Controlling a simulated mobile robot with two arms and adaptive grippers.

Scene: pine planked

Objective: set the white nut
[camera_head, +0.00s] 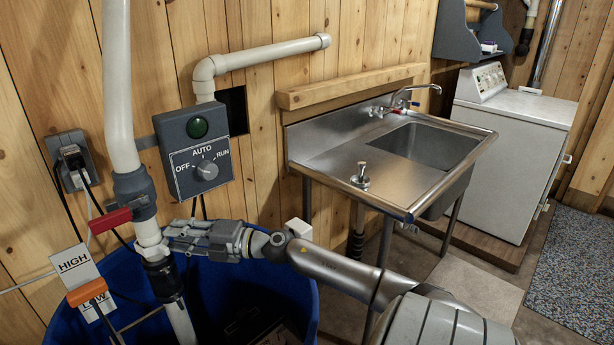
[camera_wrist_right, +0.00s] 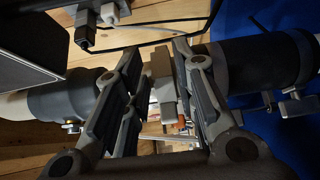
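A white vertical pipe (camera_head: 117,80) runs down through a dark upper coupling (camera_head: 134,190) and a black lower fitting (camera_head: 160,278). My right gripper (camera_head: 172,237) is at this section, coming from the right. I cannot tell whether either finger touches. My left gripper is not in view.
A red valve handle (camera_head: 110,221) and a HIGH tag (camera_head: 76,264) are close left of the pipe. A blue tub (camera_head: 250,290) is below. A switch box (camera_head: 195,155) hangs on the wall above. A steel sink (camera_head: 330,160) stands to the right.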

